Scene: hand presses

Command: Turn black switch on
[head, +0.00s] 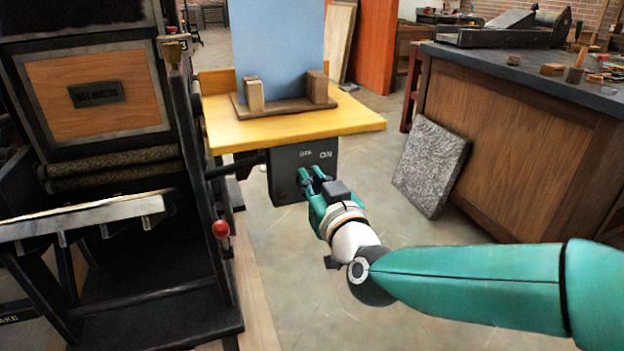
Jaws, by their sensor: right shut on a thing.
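A dark switch box (290,164) hangs under the front of a yellow wooden shelf (290,122). Its face carries the labels "OFF" and "ON" in white, with "ON" on the right. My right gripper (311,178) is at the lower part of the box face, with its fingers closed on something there. The switch lever itself is hidden by the fingers, so its position cannot be told. A small red spot shows low on the left of the box. My left gripper is not in view.
A dark press (110,290) with a red knob (221,229) stands at the left. A blue panel (277,45) stands on the shelf. A speckled slab (431,167) leans on a wooden cabinet (510,140) at the right. Open floor lies between.

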